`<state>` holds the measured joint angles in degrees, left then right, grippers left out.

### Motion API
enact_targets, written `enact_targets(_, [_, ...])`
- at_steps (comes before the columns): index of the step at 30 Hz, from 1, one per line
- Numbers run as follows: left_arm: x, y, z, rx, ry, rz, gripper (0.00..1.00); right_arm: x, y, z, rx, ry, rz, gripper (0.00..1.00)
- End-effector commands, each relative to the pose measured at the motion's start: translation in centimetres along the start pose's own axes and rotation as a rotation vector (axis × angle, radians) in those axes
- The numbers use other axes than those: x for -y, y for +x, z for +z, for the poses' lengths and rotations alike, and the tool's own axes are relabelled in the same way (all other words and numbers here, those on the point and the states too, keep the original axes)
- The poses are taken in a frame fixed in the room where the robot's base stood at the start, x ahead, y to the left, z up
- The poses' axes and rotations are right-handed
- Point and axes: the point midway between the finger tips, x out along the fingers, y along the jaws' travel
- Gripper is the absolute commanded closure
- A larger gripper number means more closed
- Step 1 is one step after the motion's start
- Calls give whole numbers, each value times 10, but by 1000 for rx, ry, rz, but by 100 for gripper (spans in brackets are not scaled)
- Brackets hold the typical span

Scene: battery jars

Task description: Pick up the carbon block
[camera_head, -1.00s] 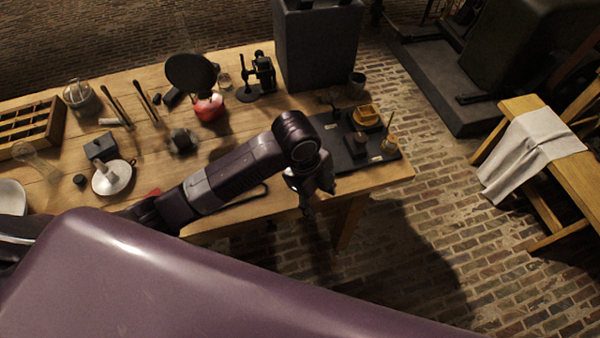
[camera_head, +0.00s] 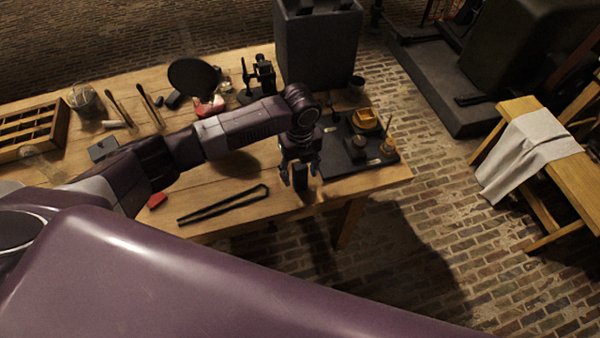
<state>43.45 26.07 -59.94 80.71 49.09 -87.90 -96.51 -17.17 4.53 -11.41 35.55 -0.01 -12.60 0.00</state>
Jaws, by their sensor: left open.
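My left gripper (camera_head: 300,178) points down over the front right part of the wooden table, just left of the dark tray. Its fingers are open. A small dark upright block (camera_head: 300,171), which looks like the carbon block, shows between the fingers. I cannot tell whether the fingers touch it, and the gripper hides part of it. My right gripper is not in view.
Black tongs (camera_head: 222,204) and a red piece (camera_head: 157,200) lie near the table's front edge. A tall dark box (camera_head: 318,50) stands behind. My left arm crosses above the table.

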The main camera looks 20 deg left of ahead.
Motion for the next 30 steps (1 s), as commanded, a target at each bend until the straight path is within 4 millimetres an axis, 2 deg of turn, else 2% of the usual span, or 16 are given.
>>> enact_targets(4, [0,15,0,0,0,0,51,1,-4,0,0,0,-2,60])
enact_targets(11, [0,18,0,1,1,-1,51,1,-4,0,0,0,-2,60])
enact_targets(25, [0,17,0,1,0,-1,100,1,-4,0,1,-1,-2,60])
enact_targets(30, [0,16,0,2,0,-2,100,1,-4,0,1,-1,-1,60])
